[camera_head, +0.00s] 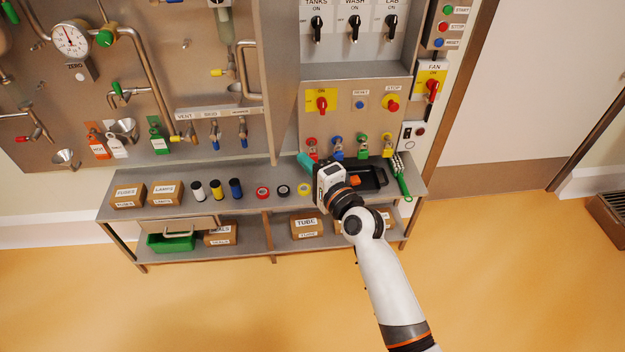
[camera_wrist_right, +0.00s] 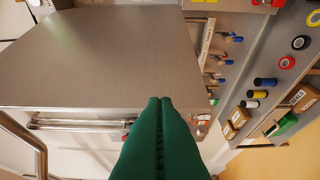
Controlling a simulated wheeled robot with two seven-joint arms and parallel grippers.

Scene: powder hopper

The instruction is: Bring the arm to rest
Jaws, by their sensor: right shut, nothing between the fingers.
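My right arm comes in from the lower right in the head view. Its gripper (camera_head: 305,161) has teal fingers pointing up and left, above the bench and in front of the panel. In the right wrist view the green fingers (camera_wrist_right: 160,104) are pressed together with nothing between them. Beyond them is a broad grey metal surface (camera_wrist_right: 110,55); I cannot tell how far off it is. My left gripper is in neither view.
The bench (camera_head: 250,190) carries tape rolls (camera_head: 263,192), coloured spools (camera_head: 217,189), small boxes (camera_head: 128,195), a black tray (camera_head: 374,184) and a green-handled brush (camera_head: 402,182). Padlocks (camera_head: 337,147) hang behind the gripper. Open floor (camera_head: 250,310) lies in front.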

